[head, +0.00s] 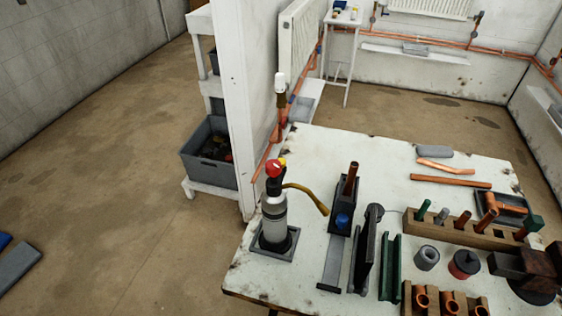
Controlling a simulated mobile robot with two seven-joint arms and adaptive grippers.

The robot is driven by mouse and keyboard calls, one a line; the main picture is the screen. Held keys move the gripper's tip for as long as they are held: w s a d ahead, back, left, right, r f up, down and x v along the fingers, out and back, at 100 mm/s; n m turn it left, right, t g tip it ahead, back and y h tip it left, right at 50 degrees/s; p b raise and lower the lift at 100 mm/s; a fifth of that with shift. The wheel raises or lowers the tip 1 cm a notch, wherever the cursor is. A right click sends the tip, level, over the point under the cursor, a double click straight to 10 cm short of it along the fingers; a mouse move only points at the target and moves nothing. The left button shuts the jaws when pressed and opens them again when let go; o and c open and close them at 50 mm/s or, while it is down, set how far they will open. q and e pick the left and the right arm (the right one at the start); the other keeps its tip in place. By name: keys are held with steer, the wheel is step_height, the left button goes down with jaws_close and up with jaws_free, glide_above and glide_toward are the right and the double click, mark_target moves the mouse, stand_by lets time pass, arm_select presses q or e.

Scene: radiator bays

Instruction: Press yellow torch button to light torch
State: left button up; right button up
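The torch (273,215) stands upright in a dark square base (280,246) at the left end of the white worktable. It has a grey cylinder body and a red knob (273,169) on top. The small yellow button (282,162) shows just behind the red knob, partly covered by it. A curved brass nozzle (309,194) reaches from the torch head to the right. I see no flame at its tip. Neither of my grippers is in view, and nothing touches the torch.
Right of the torch on the worktable (385,170) are a dark stand holding a copper pipe (350,180), green channels (391,268), and a wooden rack (462,228). A white partition (240,100) stands behind the table's left end. The floor at left is mostly clear.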

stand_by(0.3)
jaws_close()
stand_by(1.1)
